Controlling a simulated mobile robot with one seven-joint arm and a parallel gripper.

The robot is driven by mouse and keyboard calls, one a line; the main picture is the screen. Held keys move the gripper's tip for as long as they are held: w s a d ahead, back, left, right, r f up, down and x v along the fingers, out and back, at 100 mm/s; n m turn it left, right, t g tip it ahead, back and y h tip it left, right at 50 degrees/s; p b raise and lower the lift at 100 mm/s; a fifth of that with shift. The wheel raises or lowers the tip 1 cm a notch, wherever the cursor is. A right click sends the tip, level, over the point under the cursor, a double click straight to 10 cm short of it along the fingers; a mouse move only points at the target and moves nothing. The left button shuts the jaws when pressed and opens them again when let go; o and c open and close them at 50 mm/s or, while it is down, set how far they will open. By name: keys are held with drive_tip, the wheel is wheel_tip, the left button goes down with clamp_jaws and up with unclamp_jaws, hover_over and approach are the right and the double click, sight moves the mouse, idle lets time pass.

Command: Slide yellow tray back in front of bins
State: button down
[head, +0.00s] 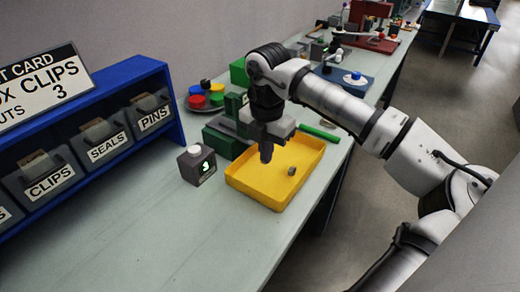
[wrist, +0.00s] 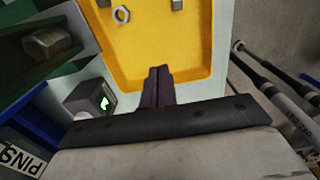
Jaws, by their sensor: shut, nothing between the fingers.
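The yellow tray (head: 262,193) lies on the workbench right of the bins, near the bench's right edge. A small grey part (head: 292,171) lies in it. In the wrist view the tray (wrist: 205,78) shows a hex nut (wrist: 121,15) and other small grey pieces inside. My gripper (head: 265,155) points down over the tray's far left part, its fingers together and empty. In the wrist view the closed fingertips (wrist: 158,72) overlap the tray's near edge; I cannot tell whether they touch it. The blue rack holds labelled bins, CLIPS (head: 45,180), SEALS (head: 103,142) and PINS (head: 150,115).
Bench surface (head: 165,225) in front of the bins is clear.

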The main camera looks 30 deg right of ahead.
sight(256, 184)
wheel_tip(256, 184, down, 7)
drive_tip(key=shift+f+p, duration=0.15)
drive_tip(key=shift+p, duration=0.6)
drive_tip(key=shift+s+a+p, duration=0.25)
drive_tip(key=shift+a+p, duration=0.1)
drive_tip(key=shift+a, duration=0.3)
drive_tip(key=shift+s+a+p, duration=0.2)
drive_tip(key=shift+a+p, duration=0.1)
drive_tip(key=shift+a, duration=0.3)
drive_tip(key=shift+s+a, duration=0.2)
drive_tip(key=shift+a, duration=0.4)
drive_tip(key=shift+f, duration=0.1)
